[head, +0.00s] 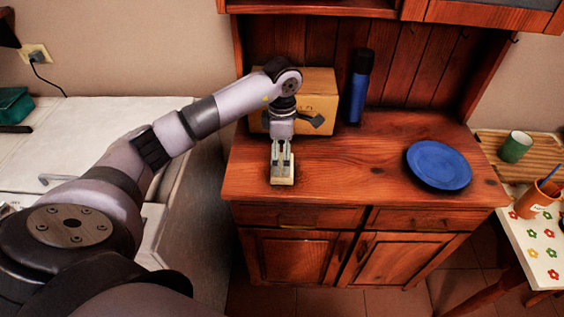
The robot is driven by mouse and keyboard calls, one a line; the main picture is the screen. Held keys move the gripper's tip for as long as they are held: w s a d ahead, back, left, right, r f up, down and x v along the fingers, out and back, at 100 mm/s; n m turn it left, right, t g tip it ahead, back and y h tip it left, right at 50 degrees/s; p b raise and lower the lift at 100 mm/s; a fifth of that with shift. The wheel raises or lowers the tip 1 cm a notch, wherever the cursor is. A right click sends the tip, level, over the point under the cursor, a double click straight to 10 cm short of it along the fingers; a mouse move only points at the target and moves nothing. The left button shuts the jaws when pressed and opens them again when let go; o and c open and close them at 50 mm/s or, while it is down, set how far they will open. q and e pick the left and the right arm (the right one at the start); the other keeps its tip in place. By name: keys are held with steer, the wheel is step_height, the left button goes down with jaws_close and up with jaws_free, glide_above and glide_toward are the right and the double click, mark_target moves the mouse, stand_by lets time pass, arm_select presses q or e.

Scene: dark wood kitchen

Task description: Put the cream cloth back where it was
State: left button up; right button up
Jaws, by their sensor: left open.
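A small cream item, which looks like the folded cream cloth (283,181), lies on the wooden sideboard (335,178) near its front left edge. My left gripper (281,170) points down directly over it, fingers open, with the tips at or just above the cloth. I cannot tell whether the tips touch it. Part of the cloth is hidden behind the fingers. My right gripper is not in view.
A cardboard box (322,100) stands just behind my left gripper, with a blue bottle (359,88) to its right. A blue plate (439,165) lies at the right. The sideboard top between cloth and plate is clear. A green cup (515,147) stands on a tray further right.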

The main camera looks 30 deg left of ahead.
arm_select(q)
step_height(320, 180, up, 8)
steer(key=b, duration=0.1)
steer(key=shift+r, duration=0.2)
stand_by(1.5)
